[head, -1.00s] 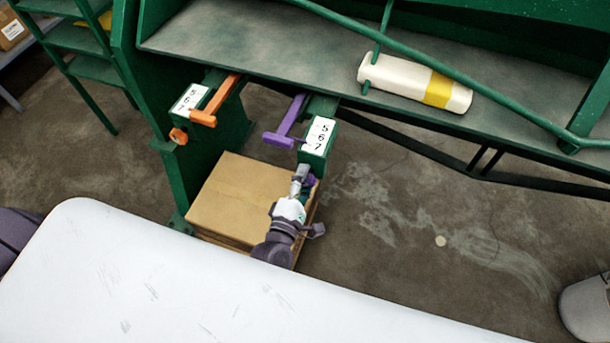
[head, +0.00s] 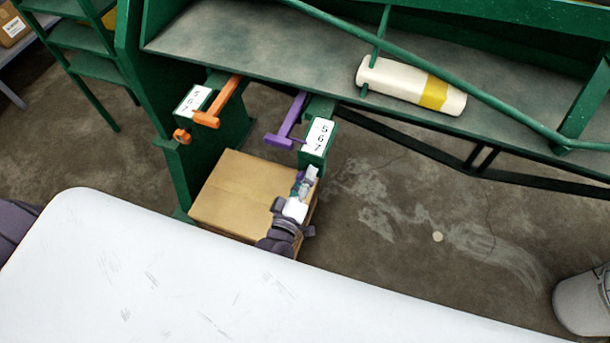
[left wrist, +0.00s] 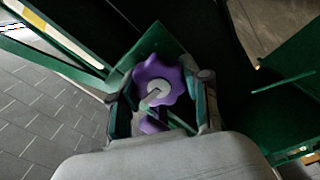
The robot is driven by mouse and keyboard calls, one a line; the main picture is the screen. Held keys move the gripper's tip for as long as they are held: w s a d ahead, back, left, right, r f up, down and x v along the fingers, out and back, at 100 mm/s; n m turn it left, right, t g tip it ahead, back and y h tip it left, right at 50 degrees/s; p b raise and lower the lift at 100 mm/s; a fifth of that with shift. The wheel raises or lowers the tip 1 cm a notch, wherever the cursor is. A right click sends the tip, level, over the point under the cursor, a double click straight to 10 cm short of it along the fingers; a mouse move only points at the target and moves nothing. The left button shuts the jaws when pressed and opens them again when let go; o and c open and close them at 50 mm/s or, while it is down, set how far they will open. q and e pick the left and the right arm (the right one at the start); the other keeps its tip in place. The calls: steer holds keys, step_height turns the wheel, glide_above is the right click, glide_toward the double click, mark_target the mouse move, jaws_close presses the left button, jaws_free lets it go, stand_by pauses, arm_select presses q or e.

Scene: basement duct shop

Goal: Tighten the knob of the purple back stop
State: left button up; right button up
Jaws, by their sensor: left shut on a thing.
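The purple back stop (head: 285,127) is a T-shaped bar beside a green bracket with a white scale plate (head: 318,136) reading 5, 6, 7. Its purple lobed knob (left wrist: 158,84) shows clearly in the left wrist view, with a pale round centre and pointer. My left gripper (head: 306,180) reaches up to the bracket's lower front. It also shows in the left wrist view (left wrist: 162,98), with one finger on each side of the knob, shut on it. In the head view the gripper mostly hides the knob. My right gripper is not in view.
An orange back stop (head: 217,103) with its own orange knob (head: 181,136) is to the left. A cardboard box (head: 240,192) sits below the brackets. The floor to the right is mostly clear.

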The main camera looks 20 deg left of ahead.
arm_select(q)
steer(key=shift+m, duration=0.3)
steer(key=o, duration=1.2)
steer(key=shift+c, duration=0.2)
steer(key=s, duration=1.2)
steer(key=shift+a, duration=0.2)
steer(key=s+a+f+m+g+h, duration=0.1)
steer(key=s+f+m+g, duration=0.35)
steer(key=f, duration=0.75)
steer(key=s+a+f+m+g+h, duration=0.1)
steer(key=s+f+m+g, duration=0.35)
steer(key=f, duration=0.85)
steer(key=s+a+f+m+g+y, duration=0.1)
steer(key=s+a+f+m+g, duration=0.1)
steer(key=s, duration=0.6)
steer(key=s+a+f+m+g+y, duration=0.1)
steer(key=s+a+f+m+g, duration=0.1)
steer(key=s+a+f+g, duration=0.3)
steer(key=s+f+g, duration=0.1)
steer(key=s+f, duration=0.2)
steer(key=shift+s+a+f+m+y, duration=0.3)
steer(key=shift+s+f+m, duration=0.05)
steer(key=shift+m, duration=0.05)
